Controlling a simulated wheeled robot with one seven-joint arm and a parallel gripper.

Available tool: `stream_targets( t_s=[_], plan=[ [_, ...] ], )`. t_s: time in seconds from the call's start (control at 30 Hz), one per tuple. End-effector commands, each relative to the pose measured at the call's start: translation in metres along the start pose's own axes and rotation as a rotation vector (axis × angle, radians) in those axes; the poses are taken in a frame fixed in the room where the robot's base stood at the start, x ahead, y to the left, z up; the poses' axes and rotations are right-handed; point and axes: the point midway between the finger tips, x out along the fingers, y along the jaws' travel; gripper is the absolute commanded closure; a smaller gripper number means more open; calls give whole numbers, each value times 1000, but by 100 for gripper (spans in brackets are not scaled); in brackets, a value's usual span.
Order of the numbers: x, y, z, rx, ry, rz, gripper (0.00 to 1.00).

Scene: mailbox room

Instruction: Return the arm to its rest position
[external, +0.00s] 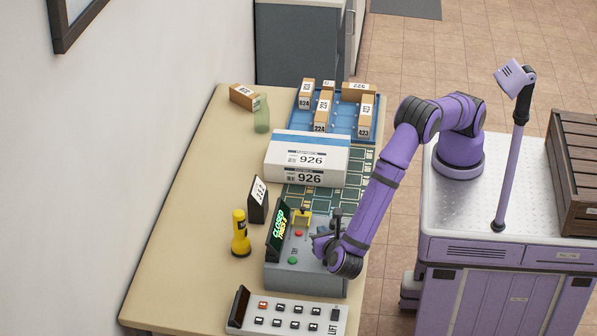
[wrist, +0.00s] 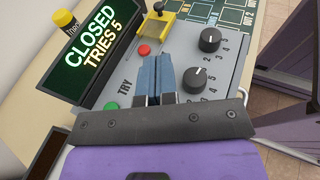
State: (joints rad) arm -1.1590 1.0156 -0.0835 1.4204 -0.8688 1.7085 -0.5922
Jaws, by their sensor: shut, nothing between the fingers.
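My gripper (wrist: 156,78) is shut and empty, its two blue-grey fingers side by side over the grey control box in the wrist view. In the external view my purple arm reaches left from my base, and the gripper (external: 320,243) is low over the right part of the control box (external: 300,283). The box has a display (wrist: 92,45) reading CLOSED, TRIES 5, a red button (wrist: 144,50), a green button (wrist: 112,106) and dark knobs (wrist: 210,40). I cannot tell whether the fingers touch the box.
A white box marked 926 (external: 307,160) lies behind the control box. A blue tray (external: 368,98) with several small parcels is farther back. A keyed panel (external: 288,318) lies in front.

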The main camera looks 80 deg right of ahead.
Motion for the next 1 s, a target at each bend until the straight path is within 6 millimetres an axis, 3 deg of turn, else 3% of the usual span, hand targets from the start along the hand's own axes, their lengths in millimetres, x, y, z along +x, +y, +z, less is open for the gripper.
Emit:
stream_targets(
  t_s=[0.27,0.37,0.47,0.67,1.0],
  plan=[
    [1,0,1,1,2,-1,100],
    [7,2,12,17,21,-17,100],
    [23,4,38,56,71,-57,100],
    [72,-2,112,190,220,-179,100],
    [154,-48,224,470,460,-383,100]
  ],
)
